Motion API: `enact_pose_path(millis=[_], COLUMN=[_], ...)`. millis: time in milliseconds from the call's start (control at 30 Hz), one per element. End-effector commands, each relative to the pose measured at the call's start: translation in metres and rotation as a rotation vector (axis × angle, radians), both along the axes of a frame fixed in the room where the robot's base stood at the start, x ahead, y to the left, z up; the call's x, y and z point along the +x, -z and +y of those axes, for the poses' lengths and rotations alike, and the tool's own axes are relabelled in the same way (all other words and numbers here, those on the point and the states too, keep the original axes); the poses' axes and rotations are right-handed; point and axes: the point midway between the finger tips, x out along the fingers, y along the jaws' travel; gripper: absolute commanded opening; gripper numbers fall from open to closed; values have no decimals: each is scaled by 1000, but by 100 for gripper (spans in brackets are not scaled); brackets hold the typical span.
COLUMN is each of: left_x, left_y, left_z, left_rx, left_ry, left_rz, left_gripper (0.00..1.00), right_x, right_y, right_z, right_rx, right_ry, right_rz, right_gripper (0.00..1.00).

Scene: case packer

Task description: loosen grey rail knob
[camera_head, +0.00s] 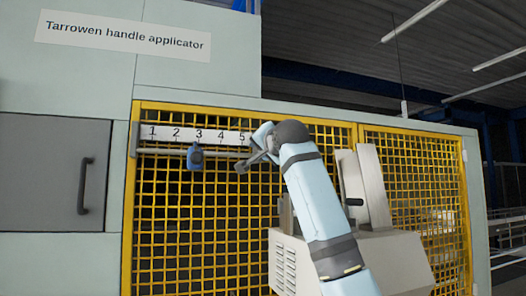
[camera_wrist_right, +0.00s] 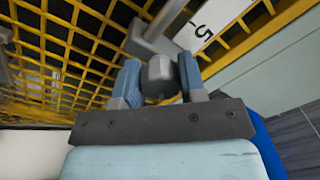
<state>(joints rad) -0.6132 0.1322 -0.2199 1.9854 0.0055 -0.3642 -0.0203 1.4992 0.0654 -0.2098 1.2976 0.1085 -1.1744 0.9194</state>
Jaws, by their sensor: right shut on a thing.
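My right gripper (camera_head: 262,142) is at the right end of the numbered rail, just past the 5, in the head view. In the right wrist view the right gripper (camera_wrist_right: 160,85) has its two blue-grey fingers shut on the grey knob (camera_wrist_right: 160,75), one on each side. The gripper and wrist largely hide the knob in the head view. The rail (camera_head: 222,151) runs below a white scale plate (camera_head: 187,134) marked 1 to 5. My left gripper is not in view.
A blue knob (camera_head: 195,157) hangs on the rail below the 3. Yellow mesh guarding (camera_head: 190,230) lies behind the rail. A grey-white machine housing (camera_head: 385,255) stands at the lower right. A grey door with a dark handle (camera_head: 84,186) is at the left.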

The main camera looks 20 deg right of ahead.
Motion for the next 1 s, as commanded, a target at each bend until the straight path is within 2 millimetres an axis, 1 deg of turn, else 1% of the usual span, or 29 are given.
enact_pose_path(millis=[200, 500, 700, 1000], left_x=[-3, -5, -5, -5], left_y=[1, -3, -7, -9], left_z=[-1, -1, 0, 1], left_rx=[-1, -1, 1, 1], left_ry=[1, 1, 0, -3], left_rz=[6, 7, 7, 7], left_gripper=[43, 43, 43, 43], right_x=[0, -1, -1, -1], right_y=[-1, -3, -3, -3], right_z=[2, 2, 1, 0], right_rx=[208, 460, 581, 671], right_ry=[-3, -2, -1, 0], right_rz=[6, 14, 18, 19], right_gripper=[14, 14, 14, 14])
